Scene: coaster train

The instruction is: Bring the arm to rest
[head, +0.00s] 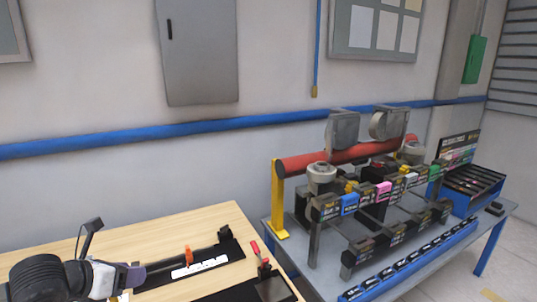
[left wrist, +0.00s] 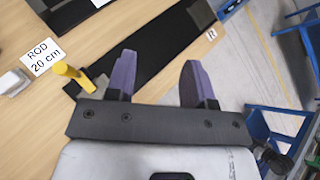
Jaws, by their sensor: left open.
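My left arm comes in at the lower left of the head view, and its gripper (head: 133,275) is low over the wooden table (head: 205,220). In the left wrist view the two purple fingers of the left gripper (left wrist: 158,82) stand wide apart with nothing between them. A black mat (left wrist: 150,50) lies on the table beyond the fingers. A yellow peg-like part (left wrist: 72,74) stands beside the left finger, apart from it. My right gripper is not in view.
A label reading "ROD 20 cm" (left wrist: 43,58) lies on the table. In the head view an orange clip (head: 188,255) and a red-handled clamp (head: 259,255) are near the gripper. A grey bench (head: 415,280) with a coaster train (head: 375,190) stands to the right.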

